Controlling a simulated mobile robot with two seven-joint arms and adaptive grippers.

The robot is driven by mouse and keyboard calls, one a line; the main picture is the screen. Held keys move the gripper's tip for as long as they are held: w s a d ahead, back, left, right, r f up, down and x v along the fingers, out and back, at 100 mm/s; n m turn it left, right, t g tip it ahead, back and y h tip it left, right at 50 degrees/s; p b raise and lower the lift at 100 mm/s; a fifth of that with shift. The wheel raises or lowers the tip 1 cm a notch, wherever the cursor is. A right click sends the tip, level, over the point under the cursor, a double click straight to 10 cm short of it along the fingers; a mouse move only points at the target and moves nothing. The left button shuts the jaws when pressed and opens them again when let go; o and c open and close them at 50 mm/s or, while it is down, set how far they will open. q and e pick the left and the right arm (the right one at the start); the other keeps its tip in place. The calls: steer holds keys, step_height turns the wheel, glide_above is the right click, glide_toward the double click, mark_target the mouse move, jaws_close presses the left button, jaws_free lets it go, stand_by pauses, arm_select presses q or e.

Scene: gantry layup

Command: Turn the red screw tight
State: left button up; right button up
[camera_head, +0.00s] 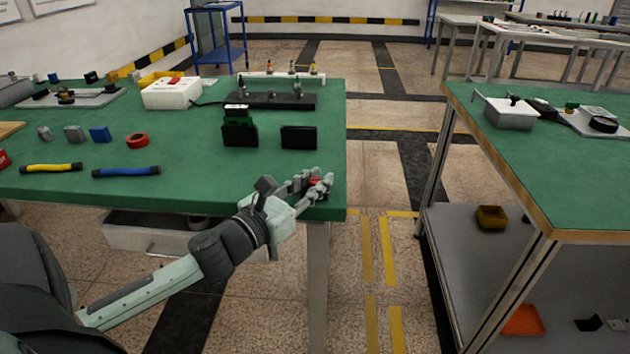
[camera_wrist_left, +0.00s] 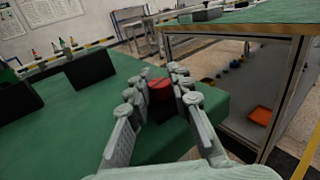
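The red screw (camera_wrist_left: 160,86) shows in the left wrist view as a red head on a dark block near the corner of the green table (camera_wrist_left: 100,140). In the head view only a small red patch of the screw (camera_head: 314,182) shows between my fingers. My left gripper (camera_head: 318,183) is at the right front edge of the table, with its fingers on either side of the red head. In the wrist view the left gripper (camera_wrist_left: 163,80) has its fingers close beside the head; I cannot tell whether they touch it. My right gripper is not in view.
Two dark blocks (camera_head: 298,137) stand behind my gripper. A blue-handled tool (camera_head: 126,171), a yellow-handled tool (camera_head: 51,167) and a red ring (camera_head: 138,141) lie to the left. A floor aisle separates this table from another green table (camera_head: 560,160) on the right.

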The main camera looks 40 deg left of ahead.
arm_select(q)
steer(key=o, duration=0.4)
steer(key=shift+c, duration=0.2)
steer(key=shift+s+f, duration=0.1)
steer(key=shift+s, duration=0.1)
steer(key=s, duration=1.1)
steer(key=shift+s+a, duration=0.3)
